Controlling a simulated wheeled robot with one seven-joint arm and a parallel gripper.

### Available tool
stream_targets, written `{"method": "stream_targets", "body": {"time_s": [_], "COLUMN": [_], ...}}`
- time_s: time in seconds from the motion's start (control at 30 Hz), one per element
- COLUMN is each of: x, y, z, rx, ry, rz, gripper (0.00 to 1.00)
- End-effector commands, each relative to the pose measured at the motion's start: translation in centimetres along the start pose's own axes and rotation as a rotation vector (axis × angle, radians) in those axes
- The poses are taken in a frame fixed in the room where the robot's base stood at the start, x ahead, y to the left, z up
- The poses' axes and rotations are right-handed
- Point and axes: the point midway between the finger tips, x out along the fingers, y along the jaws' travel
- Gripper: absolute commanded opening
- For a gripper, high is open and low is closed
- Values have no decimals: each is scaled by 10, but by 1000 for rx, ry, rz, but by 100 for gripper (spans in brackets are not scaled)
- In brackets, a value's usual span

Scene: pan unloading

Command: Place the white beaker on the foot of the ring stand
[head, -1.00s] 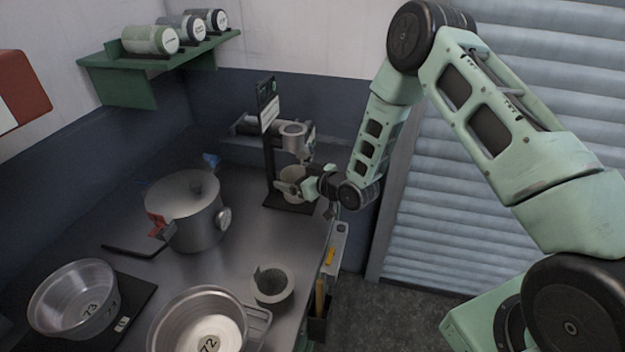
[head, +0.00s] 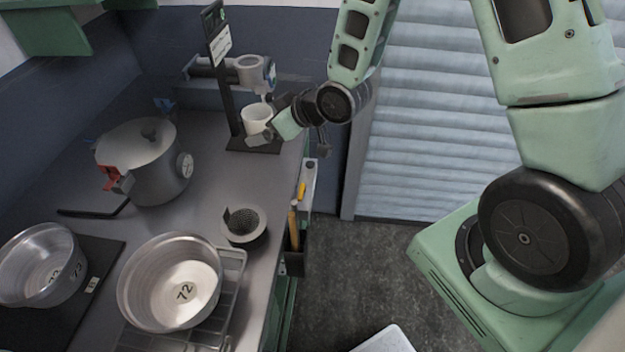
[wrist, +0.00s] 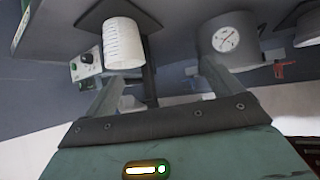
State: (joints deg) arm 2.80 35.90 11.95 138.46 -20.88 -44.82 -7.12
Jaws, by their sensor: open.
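The white beaker (head: 256,118) stands upright on the dark foot (head: 240,147) of the ring stand (head: 226,90), beside its post and below the clamp. It also shows in the wrist view (wrist: 122,42), over the dark foot plate (wrist: 97,18). My gripper (head: 264,132) is open and empty, just in front of the beaker at its right. In the wrist view the two fingers (wrist: 158,80) are spread wide, and the beaker is beyond them, nearer the left finger. The head view partly hides the beaker's lower side behind my gripper.
A lidded pot (head: 145,160) with a dial stands left of the ring stand. A grey mesh cup (head: 243,228) and a metal pan marked 72 (head: 135,290) are nearer on the counter. Another pan (head: 20,280) sits at left. Open floor lies right of the counter edge.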

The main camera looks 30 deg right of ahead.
Motion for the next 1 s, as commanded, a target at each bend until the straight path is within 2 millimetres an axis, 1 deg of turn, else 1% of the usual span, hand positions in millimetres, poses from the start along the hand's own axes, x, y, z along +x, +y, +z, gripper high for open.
{"method": "stream_targets", "body": {"time_s": [0.03, 0.07, 0.1, 0.17, 0.2, 0.27, 0.3, 0.37, 0.4, 0.5, 0.6, 0.7, 0.8, 1.0], "x": [-11, -18, -28, -47, -62, -86, -104, -132, -150, -192, -222, -239, -244, -244], "y": [-21, -31, -46, -69, -84, -106, -121, -141, -153, -176, -191, -198, -200, -200], "z": [-9, -10, -10, -10, -8, -4, 0, 8, 12, 25, 35, 42, 44, 44], "rx": [-20, -25, -30, -36, -41, -46, -49, -54, -58, -66, -73, -77, -76, -76], "ry": [-63, -110, -175, -268, -331, -424, -486, -576, -630, -748, -833, -880, -897, -898], "rz": [-14, -20, -28, -39, -47, -58, -66, -78, -85, -100, -111, -117, -119, -118], "gripper": [91, 91, 91, 91, 91, 91, 91, 91, 91, 91, 91, 91, 91, 91]}}
